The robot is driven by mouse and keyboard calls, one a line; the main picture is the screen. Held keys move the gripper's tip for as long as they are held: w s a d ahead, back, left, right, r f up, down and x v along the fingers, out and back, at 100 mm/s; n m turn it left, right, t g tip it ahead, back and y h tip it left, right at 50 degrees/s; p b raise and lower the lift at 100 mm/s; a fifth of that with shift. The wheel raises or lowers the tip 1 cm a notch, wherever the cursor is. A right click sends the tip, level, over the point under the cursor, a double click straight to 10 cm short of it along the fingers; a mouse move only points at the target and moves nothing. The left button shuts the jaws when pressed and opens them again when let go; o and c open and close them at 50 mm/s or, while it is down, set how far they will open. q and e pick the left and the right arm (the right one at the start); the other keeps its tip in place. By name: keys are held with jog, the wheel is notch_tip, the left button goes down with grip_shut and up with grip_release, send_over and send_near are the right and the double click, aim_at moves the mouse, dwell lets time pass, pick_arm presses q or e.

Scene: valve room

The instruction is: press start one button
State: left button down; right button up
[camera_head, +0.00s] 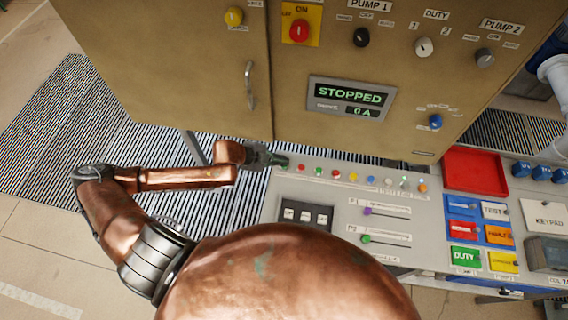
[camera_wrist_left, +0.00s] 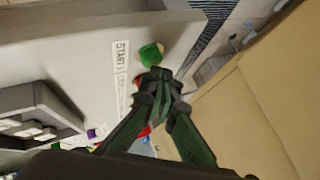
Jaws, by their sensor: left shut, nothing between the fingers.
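The start one button is a green round button (camera_wrist_left: 151,54) beside a white label (camera_wrist_left: 121,70) reading START 1 in the left wrist view. My left gripper (camera_wrist_left: 160,76) is shut and empty, with its fingertips very close to the button's lower edge; I cannot tell if they touch. In the head view my left gripper (camera_head: 276,159) is over the left end of the panel's button row, by the green button (camera_head: 284,167) there. My right gripper is not in view.
A red button (camera_head: 301,168) and several other coloured buttons continue the row on the grey panel (camera_head: 340,198). Behind stands a tan cabinet (camera_head: 300,65) with a display (camera_head: 350,97) reading STOPPED.

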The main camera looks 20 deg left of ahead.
pick_arm(q)
jog(key=shift+f, duration=0.5)
dwell(0.3)
jog(key=shift+r, duration=0.1)
jog(key=shift+r+p, duration=0.9)
jog(key=shift+p, duration=0.15)
notch_tip(320, 180, up, 5)
jog(key=p, duration=0.5)
jog(key=shift+f, duration=0.1)
